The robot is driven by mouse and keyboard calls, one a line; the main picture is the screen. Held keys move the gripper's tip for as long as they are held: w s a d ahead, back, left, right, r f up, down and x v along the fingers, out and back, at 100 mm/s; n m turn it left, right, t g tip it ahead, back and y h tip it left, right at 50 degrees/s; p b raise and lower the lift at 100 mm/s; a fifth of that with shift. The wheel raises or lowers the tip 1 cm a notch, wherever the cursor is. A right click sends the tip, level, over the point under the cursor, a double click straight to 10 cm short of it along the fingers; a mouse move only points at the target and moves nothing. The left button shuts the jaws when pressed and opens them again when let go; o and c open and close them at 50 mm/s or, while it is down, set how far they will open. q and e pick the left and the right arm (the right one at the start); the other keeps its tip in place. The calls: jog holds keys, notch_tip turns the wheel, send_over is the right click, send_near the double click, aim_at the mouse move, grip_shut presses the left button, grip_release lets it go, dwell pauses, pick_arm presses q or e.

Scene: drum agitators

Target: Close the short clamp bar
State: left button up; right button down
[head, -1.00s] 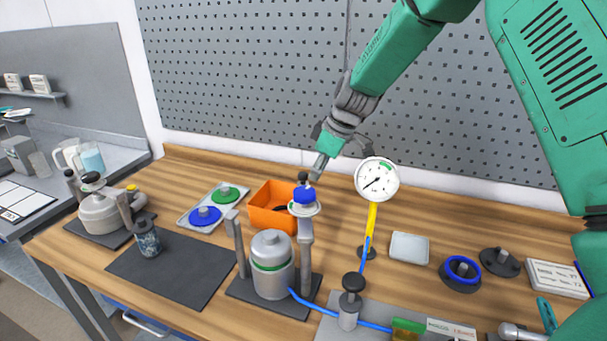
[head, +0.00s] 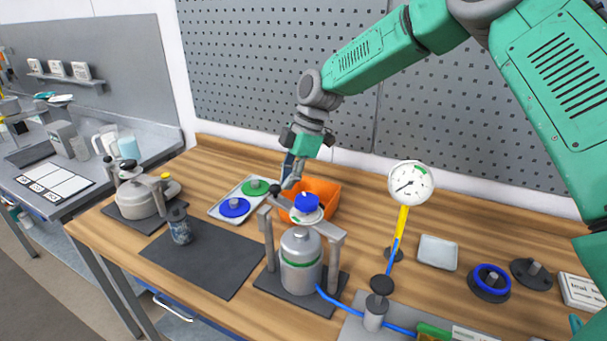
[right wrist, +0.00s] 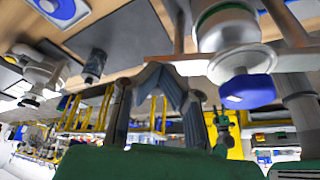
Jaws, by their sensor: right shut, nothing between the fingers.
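The short clamp bar (head: 328,228) lies across the clamp stand, over the grey canister (head: 301,261). It runs from the right post (head: 334,264) toward the left post (head: 267,235). A black knob (head: 275,189) stands at its left end, by the left post top; I cannot tell whether that end is fully seated. A blue knob (head: 307,202) sits on a pale disc at mid-bar and shows in the right wrist view (right wrist: 248,91). My right gripper (head: 288,183) is shut and empty, just above and behind the black knob; contact is unclear. My left gripper is not visible.
An orange bin (head: 323,192) stands close behind the stand. A pressure gauge (head: 410,182) on a yellow post rises at right. A tray (head: 217,209) with green and blue discs lies behind left. A dark mat (head: 203,264) left of the stand is mostly clear.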

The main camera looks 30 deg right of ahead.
aim_at(270, 188)
jog(key=a, duration=0.1)
jog(key=a+n, duration=0.1)
jog(key=a, duration=0.1)
jog(key=s+a+n, duration=0.1)
jog(key=shift+a+r+g, duration=0.2)
jog(key=shift+a+g, duration=0.2)
jog(key=shift+d+f+n, duration=0.1)
jog(key=shift+d+n, duration=0.3)
jog(key=shift+d, duration=0.05)
